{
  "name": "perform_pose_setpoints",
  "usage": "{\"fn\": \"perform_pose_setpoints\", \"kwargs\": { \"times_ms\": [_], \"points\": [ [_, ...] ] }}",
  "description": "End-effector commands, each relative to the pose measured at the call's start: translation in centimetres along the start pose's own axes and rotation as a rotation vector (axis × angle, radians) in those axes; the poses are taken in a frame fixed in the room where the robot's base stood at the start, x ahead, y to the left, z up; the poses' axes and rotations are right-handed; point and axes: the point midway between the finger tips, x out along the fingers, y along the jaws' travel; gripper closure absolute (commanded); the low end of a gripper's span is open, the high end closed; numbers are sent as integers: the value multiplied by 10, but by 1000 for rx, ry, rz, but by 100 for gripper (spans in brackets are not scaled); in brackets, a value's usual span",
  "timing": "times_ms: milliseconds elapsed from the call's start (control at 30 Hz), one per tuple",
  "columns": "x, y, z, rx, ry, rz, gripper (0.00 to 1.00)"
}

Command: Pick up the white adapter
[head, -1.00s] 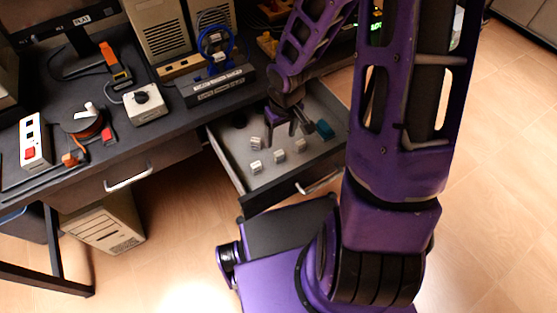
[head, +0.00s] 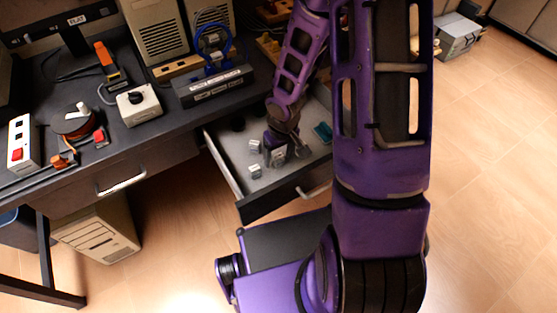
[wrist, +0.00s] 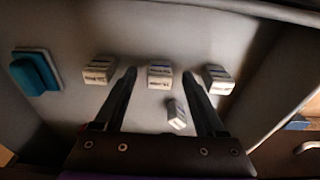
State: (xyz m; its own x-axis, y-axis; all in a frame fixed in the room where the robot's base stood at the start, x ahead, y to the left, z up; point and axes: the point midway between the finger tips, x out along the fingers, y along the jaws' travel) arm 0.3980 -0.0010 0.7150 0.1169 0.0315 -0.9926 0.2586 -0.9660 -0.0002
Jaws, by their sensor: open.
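Several small white adapters lie in the open drawer, and I cannot tell which one the task means. In the wrist view one white adapter (wrist: 160,76) shows between my fingertips, another (wrist: 99,71) is to the left, another (wrist: 217,80) to the right, and a smaller-looking one (wrist: 177,114) lies between the fingers closer to the palm. In the head view two adapters (head: 255,171) show at the left of the drawer. My gripper (wrist: 160,78) is open and empty, pointing down into the drawer; contact cannot be seen. In the head view my gripper (head: 276,152) partly hides the other adapters.
A teal block (wrist: 36,72) lies in the drawer to the left in the wrist view. The drawer (head: 222,167) has raised walls close around my gripper. The desk (head: 150,143) above carries a switch box (head: 138,104), a cable reel and other hardware.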

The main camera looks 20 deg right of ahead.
Motion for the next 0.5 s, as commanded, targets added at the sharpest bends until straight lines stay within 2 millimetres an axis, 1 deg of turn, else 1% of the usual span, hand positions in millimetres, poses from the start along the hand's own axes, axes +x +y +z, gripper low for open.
{"fn": "perform_pose_setpoints", "kwargs": {
  "times_ms": [33,67,100,167,200,267,400,433,500],
  "points": [
    [0,0,0,0,0,0,31],
    [0,0,0,0,0,0,36],
    [0,0,0,0,0,0,44],
    [0,0,0,0,0,0,54],
    [0,0,0,0,0,0,62],
    [0,0,0,0,0,0,72],
    [0,0,0,0,0,0,98],
    [0,0,0,0,0,0,100],
    [0,0,0,0,0,0,100]
  ]
}}
